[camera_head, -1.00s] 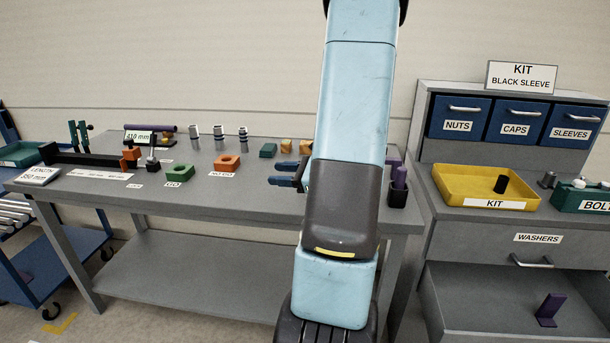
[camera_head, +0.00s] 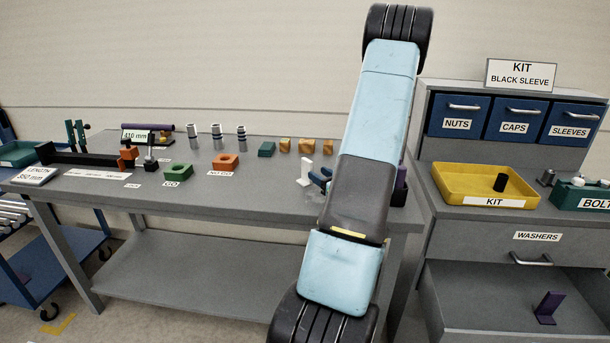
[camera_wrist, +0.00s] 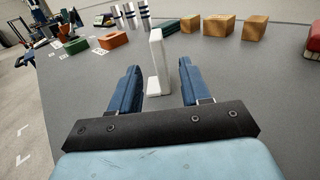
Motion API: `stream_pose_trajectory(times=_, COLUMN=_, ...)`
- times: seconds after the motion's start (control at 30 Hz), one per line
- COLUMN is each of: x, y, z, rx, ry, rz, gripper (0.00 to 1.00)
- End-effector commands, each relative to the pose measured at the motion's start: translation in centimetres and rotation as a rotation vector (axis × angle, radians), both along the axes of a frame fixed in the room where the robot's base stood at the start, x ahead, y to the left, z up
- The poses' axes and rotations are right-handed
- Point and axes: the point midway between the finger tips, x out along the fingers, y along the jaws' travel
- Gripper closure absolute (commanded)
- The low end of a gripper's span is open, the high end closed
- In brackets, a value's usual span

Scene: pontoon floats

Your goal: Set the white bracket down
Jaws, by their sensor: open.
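The white bracket (camera_head: 305,173) stands upright on the grey table (camera_head: 265,197), near its right front part. In the wrist view the bracket (camera_wrist: 158,58) shows as a tall white plate with a low foot, between the lines of my two blue fingers. My gripper (camera_wrist: 159,66) is open, with a clear gap on each side of the bracket. In the head view my gripper (camera_head: 321,180) is just right of the bracket, partly hidden by my arm. The fingers do not appear to touch the bracket.
Several orange blocks (camera_head: 306,146) and a green block (camera_head: 266,149) lie behind the bracket. An orange NO GO gauge (camera_head: 225,162) and a green GO gauge (camera_head: 177,171) stand to the left. A dark holder (camera_head: 399,190) is at the right edge. Table left of the bracket is clear.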

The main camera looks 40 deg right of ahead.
Motion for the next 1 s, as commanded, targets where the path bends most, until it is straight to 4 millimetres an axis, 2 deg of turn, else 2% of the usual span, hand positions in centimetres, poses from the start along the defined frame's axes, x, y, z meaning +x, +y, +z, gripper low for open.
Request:
stream_pose_trajectory(times=0.1, x=1.5, y=-0.1, z=0.0, rx=0.0, ry=0.0, rz=0.001, gripper=0.53)
stream_pose_trajectory(times=0.47, x=3.4, y=-0.3, z=0.2, rx=0.0, ry=0.001, rz=0.0, gripper=0.53)
stream_pose_trajectory(times=0.73, x=6.9, y=-0.5, z=0.4, rx=-0.001, ry=0.001, rz=0.001, gripper=0.53)
stream_pose_trajectory(times=1.0, x=7.4, y=-0.6, z=0.4, rx=0.0, ry=0.001, rz=-0.001, gripper=0.53)
